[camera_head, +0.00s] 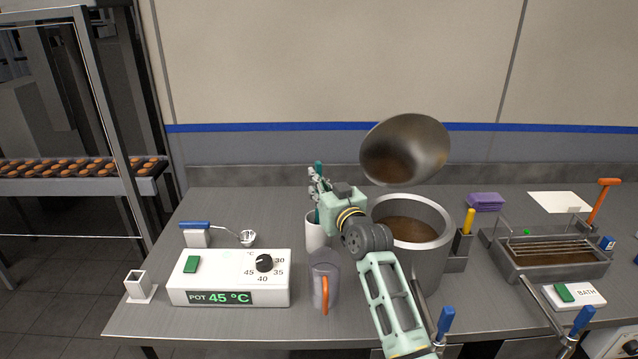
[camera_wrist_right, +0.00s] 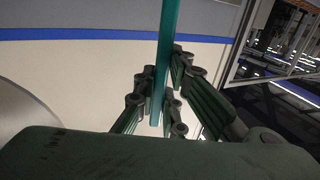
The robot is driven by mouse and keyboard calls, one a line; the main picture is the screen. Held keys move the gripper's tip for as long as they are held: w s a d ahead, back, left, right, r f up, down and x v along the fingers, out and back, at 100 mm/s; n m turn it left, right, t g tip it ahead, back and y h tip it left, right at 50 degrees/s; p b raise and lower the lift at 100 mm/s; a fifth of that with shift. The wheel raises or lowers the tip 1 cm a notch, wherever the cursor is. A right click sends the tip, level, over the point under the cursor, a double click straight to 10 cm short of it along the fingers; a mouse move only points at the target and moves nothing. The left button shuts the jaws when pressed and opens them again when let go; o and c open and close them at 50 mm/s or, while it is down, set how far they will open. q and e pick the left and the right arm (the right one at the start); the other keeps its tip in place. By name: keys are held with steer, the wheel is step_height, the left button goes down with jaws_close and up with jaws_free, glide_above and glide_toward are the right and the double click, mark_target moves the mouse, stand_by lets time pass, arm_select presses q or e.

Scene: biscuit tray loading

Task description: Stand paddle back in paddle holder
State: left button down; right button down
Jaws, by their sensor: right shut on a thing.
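My right gripper (camera_head: 315,182) is shut on the teal paddle (camera_head: 319,169), holding it roughly upright. In the right wrist view the paddle's shaft (camera_wrist_right: 166,60) passes between the fingers (camera_wrist_right: 162,92). Below the gripper stands a white cylindrical holder (camera_head: 316,238) on the worktop. The paddle's lower part shows at the holder's mouth; its bottom end is hidden, and I cannot tell how deep it sits. My right arm partly covers the holder's right side. My left gripper is not in view.
A jug (camera_head: 322,268) with an orange handle stands in front. The pot control box (camera_head: 230,283) and a ladle (camera_head: 247,238) are left. A bath (camera_head: 508,266) is at right.

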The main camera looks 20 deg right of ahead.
steer(key=c, duration=1.7)
jaws_free()
steer(key=shift+c, duration=0.2)
steer(key=s+d+p, duration=0.2)
steer(key=s, duration=1.6)
